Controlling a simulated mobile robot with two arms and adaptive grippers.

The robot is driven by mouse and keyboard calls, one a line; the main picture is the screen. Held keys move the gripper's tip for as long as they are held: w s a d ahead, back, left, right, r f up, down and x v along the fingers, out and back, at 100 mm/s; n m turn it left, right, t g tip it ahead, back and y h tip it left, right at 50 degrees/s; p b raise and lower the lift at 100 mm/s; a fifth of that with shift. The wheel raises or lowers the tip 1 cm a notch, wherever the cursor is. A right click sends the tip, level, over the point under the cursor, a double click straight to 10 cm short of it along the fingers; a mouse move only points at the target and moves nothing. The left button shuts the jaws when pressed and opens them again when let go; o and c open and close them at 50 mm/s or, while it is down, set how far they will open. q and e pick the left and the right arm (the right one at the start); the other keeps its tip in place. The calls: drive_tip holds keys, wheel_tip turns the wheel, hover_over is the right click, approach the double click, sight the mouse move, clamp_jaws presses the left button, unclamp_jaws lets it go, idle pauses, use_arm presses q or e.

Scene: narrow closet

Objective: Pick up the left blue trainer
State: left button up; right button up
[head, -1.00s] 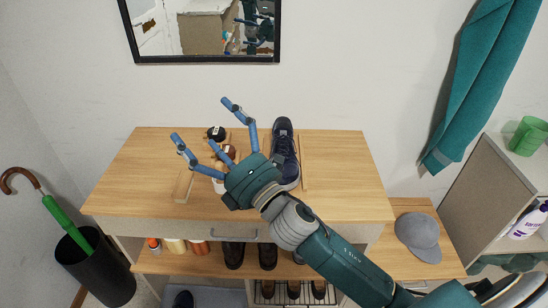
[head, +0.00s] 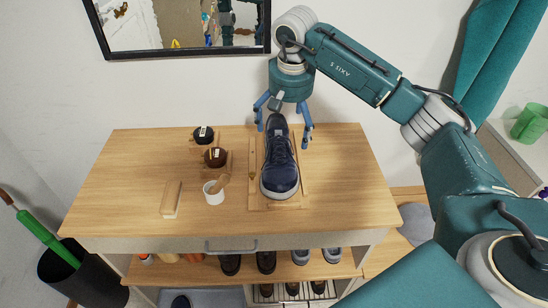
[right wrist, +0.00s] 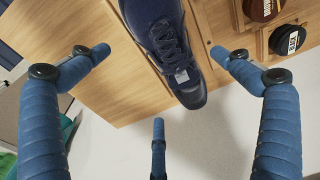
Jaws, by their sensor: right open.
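A dark blue trainer (head: 280,178) with a pale sole lies on a wooden board (head: 252,195) on the dresser top, toe toward the front edge. My right gripper (head: 283,122) is open at the trainer's far, heel end, with blue fingers to either side of it. In the right wrist view the trainer (right wrist: 158,30) lies beyond the spread fingers of the gripper (right wrist: 160,75), which hold nothing. I cannot tell whether any finger touches it. Only one trainer is on the top. My left gripper is out of view.
Left of the trainer stand two shoe-polish tins (head: 214,157), a white cup (head: 213,192) with a brush, and a wooden block (head: 171,198). Several shoes (head: 266,262) sit on the shelf below. A mirror (head: 180,50) hangs behind. The dresser top's left side (head: 125,180) is clear.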

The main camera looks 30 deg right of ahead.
sight(285, 144)
drive_tip(key=f, duration=0.3)
drive_tip(key=shift+w+d+f+p, duration=0.1)
drive_tip(key=shift+w+f+p, duration=0.1)
drive_tip(key=shift+f+p, duration=0.2)
drive_tip(key=shift+f, duration=0.25)
drive_tip(key=shift+w+d+f+p, duration=0.1)
drive_tip(key=shift+w+f+p, duration=0.3)
drive_tip(key=shift+f+p, duration=0.35)
drive_tip(key=f, duration=0.1)
drive_tip(key=w+f+p, duration=0.1)
drive_tip(key=f, duration=0.1)
drive_tip(key=shift+d+f, duration=0.15)
drive_tip(key=shift+d, duration=0.05)
drive_tip(key=shift+f, duration=0.15)
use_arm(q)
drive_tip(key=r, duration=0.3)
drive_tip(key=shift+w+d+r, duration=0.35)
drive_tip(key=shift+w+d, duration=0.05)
use_arm(e)
drive_tip(key=c, duration=1.5)
